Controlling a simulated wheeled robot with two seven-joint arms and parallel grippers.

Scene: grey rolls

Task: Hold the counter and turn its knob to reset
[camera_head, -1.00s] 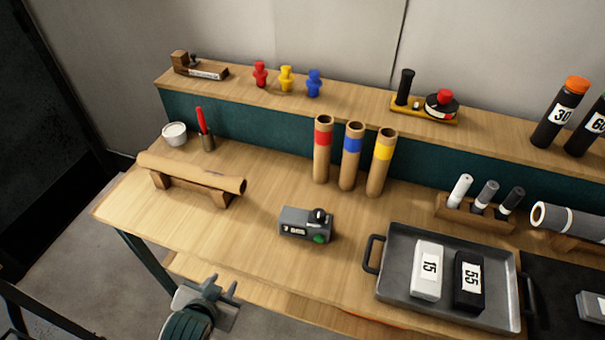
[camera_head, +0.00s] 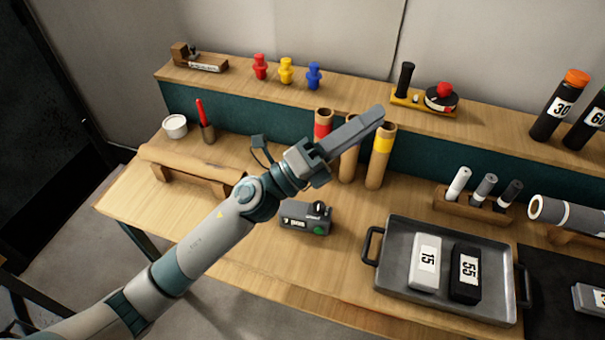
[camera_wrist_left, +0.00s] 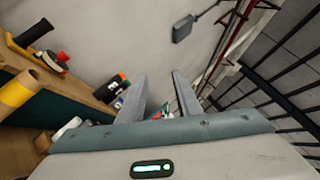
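The counter (camera_head: 296,223) is a small dark grey box with a white number window. It stands on the wooden table in the head view, with a black knob (camera_head: 319,208) on top and a green button (camera_head: 320,230) at its front right. My left gripper (camera_head: 368,122) is raised above and behind the counter, pointing up and right, in front of the cardboard tubes. The left wrist view shows its two fingers (camera_wrist_left: 160,100) apart with nothing held between them. The counter is not visible in that view. My right gripper is out of view.
Tubes with red (camera_head: 322,128), blue and yellow bands stand behind the counter, partly hidden by my left gripper. A grey tray (camera_head: 396,279) with two labelled boxes lies to its right. A brown roll (camera_head: 188,170) on a stand lies left. Bare tabletop surrounds the counter's front.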

